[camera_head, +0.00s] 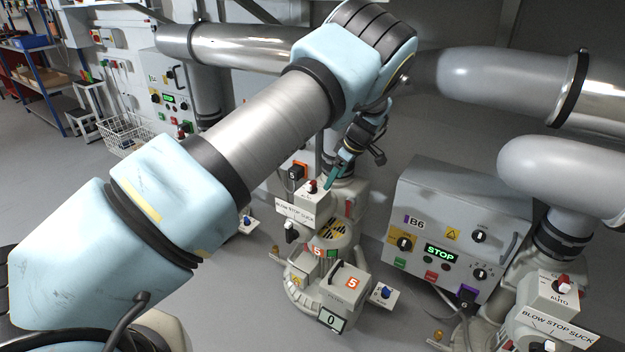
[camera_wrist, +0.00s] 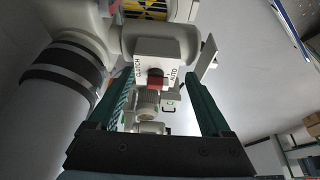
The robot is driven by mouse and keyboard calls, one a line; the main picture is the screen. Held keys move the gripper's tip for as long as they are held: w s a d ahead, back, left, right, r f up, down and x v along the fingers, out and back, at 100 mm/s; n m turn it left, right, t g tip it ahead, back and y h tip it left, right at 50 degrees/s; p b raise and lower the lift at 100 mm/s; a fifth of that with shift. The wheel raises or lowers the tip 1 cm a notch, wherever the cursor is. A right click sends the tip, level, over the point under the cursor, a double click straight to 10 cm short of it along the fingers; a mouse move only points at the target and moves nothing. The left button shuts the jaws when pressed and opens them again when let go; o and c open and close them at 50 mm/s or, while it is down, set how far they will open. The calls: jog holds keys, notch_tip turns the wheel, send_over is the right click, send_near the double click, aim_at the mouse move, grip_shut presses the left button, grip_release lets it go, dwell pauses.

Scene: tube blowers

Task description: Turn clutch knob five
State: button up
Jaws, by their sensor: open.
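The clutch knob of blower five, red and black (camera_head: 312,186), sits on a small white box on the blower marked with orange 5 labels. In the wrist view the knob (camera_wrist: 156,80) shows on the white box face between the words CLUTCH and AUTO. My gripper (camera_head: 333,174) is above and to the right of the knob in the head view, with green fingers pointing down toward it. In the wrist view my gripper (camera_wrist: 160,82) is open, with the knob framed between the fingers and nothing held. How far the fingertips are from the knob I cannot tell.
A BLOW STOP SUCK sign (camera_head: 295,211) hangs just below the knob box. The grey B6 control panel (camera_head: 455,230), showing STOP, stands to the right. Another blower with its red knob (camera_head: 563,282) is at the lower right. Large pipes (camera_head: 500,85) run behind my arm.

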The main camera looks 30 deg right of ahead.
send_over(312, 183)
jog(key=s+d, duration=0.1)
jog(key=s, duration=0.1)
jog(key=shift+s+d+p, duration=0.1)
jog(key=shift+d+p, duration=0.1)
jog(key=shift+p, duration=0.15)
jog(key=x, duration=0.3)
jog(key=shift+w+a+f, duration=0.1)
jog(key=shift+w+f, duration=0.1)
jog(key=shift+w, duration=0.05)
jog(key=shift+x, duration=0.75)
grip_shut()
